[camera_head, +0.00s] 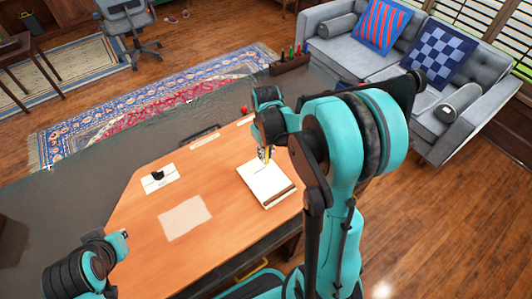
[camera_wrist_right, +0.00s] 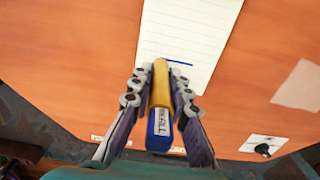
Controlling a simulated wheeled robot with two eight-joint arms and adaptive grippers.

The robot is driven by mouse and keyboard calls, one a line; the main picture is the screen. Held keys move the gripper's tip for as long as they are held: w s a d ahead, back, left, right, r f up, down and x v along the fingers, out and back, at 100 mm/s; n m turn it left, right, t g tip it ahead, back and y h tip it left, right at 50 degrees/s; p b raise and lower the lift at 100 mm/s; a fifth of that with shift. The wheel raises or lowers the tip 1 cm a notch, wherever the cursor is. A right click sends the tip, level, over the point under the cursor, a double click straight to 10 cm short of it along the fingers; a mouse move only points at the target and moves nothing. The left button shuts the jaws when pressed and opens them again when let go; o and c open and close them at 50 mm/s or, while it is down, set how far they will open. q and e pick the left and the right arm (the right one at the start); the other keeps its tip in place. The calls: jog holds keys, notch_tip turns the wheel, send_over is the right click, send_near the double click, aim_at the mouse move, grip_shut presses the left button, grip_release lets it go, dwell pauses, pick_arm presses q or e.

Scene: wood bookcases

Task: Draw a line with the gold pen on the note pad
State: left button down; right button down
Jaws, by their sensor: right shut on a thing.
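My right gripper (camera_head: 265,155) is shut on the gold pen, its fingers on both sides of the barrel in the right wrist view (camera_wrist_right: 160,85). The gold pen (camera_wrist_right: 160,95) has a blue end with a white label, toward the camera. Its far tip is over the lined note pad (camera_wrist_right: 190,25); whether it touches the paper I cannot tell. A short blue line (camera_wrist_right: 180,62) shows on the pad beside the pen's tip. In the head view the white note pad (camera_head: 268,187) lies on the wooden desk below the gripper. My left arm shows at the lower left, its fingers not visible.
The orange wooden desk (camera_head: 150,250) also bears a pale sheet (camera_head: 185,217) and a white card with a black item (camera_head: 158,178). A dark holder with several pens (camera_head: 290,63) stands at the back. The desk left of the pad is largely clear.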

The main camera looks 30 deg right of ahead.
aim_at(256, 173)
jog(key=shift+f+b, duration=0.35)
jog(key=shift+f, duration=0.1)
dwell(0.4)
jog(key=shift+a, duration=0.1)
jog(key=shift+s+a, duration=0.1)
jog(key=shift+a, duration=0.55)
jog(key=shift+a, duration=0.15)
jog(key=shift+a, duration=0.55)
jog(key=shift+a, duration=0.15)
jog(key=shift+s+a, duration=0.1)
jog(key=shift+a, duration=0.45)
jog(key=shift+a, duration=0.1)
